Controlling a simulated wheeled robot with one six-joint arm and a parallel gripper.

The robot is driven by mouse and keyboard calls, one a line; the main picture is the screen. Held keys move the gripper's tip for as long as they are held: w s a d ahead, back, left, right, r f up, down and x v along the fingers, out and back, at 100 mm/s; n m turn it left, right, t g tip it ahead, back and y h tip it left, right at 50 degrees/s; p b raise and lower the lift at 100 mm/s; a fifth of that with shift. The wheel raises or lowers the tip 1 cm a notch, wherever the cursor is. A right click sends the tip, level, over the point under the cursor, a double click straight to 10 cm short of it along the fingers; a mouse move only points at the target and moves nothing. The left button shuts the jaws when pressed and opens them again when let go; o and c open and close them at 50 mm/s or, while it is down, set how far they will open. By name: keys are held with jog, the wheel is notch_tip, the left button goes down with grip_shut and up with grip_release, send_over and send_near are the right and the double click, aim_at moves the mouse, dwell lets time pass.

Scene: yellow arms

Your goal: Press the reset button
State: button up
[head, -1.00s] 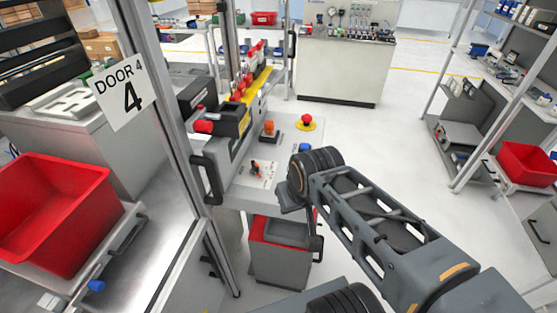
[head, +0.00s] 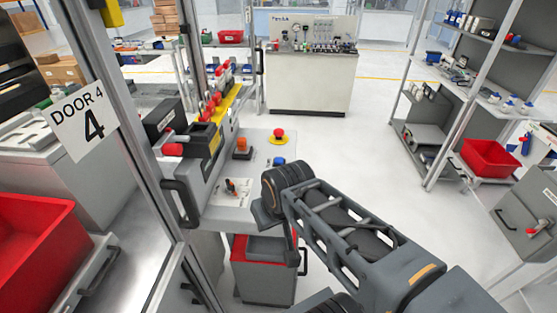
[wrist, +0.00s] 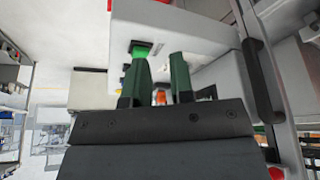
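A grey control panel (head: 222,214) stands left of centre in the head view. It carries a blue button (head: 278,161), a red mushroom button on a yellow base (head: 279,133), an orange button or lamp (head: 241,147) and a small red-topped lever (head: 231,186). No reset label is readable. My arm's end is in front of the panel's right edge, and it hides my fingers in the head view. In the wrist view my gripper (wrist: 158,72) has two dark green fingers, apart with nothing held between them. A bright green patch (wrist: 139,52) shows at the left fingertip; I cannot tell what it is.
A metal post and door frame with a "DOOR 4" sign (head: 85,120) stand left. A black handle (head: 181,203) sticks out from the panel's front. A red-rimmed bin (head: 265,285) is below. Shelving with a red bin (head: 489,157) stands right.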

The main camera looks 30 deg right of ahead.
grip_shut()
dwell(1.4)
